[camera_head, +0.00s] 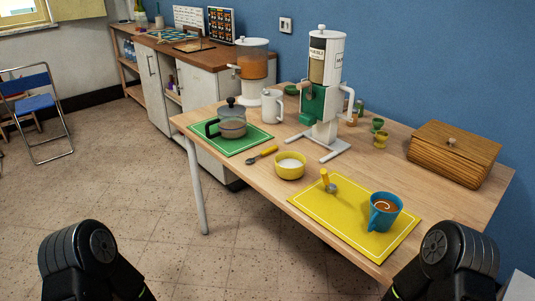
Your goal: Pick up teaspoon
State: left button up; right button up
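A teaspoon (262,156) with a yellow handle and a dark metal bowl lies on the wooden table (250,190), between the green mat and a yellow bowl (289,166) of white contents. A second yellow-handled utensil (327,180) with a small metal end is on the yellow mat (345,222); I cannot tell whether it is a spoon or a scoop. Only black links of my two arms show at the lower left and lower right, in front of the table. Neither gripper is in view, and nothing touches the teaspoon.
A glass pot (232,126) stands on the green mat (224,145). A blue mug (384,212) is on the yellow mat. A cereal dispenser (326,75), a white jug (272,106) and a wooden bread box (453,153) stand farther back. The floor before the table is clear.

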aim_at(270, 149)
jog(key=j+z, duration=0.1)
jog(key=z, duration=0.35)
jog(key=i+j+z, duration=0.1)
jog(key=z, duration=0.35)
jog(key=j+z, duration=0.1)
jog(key=z, duration=0.35)
jog(key=j+z, duration=0.25)
jog(key=j, duration=0.25)
jog(key=j+z, duration=0.2)
jog(key=j, duration=0.3)
jog(key=k+j+z, duration=0.1)
jog(key=j+z, duration=0.15)
jog(key=j, duration=0.2)
jog(key=k+j+z, duration=0.2)
jog(key=j, duration=0.6)
jog(key=k+j, duration=0.1)
jog(key=j, duration=0.25)
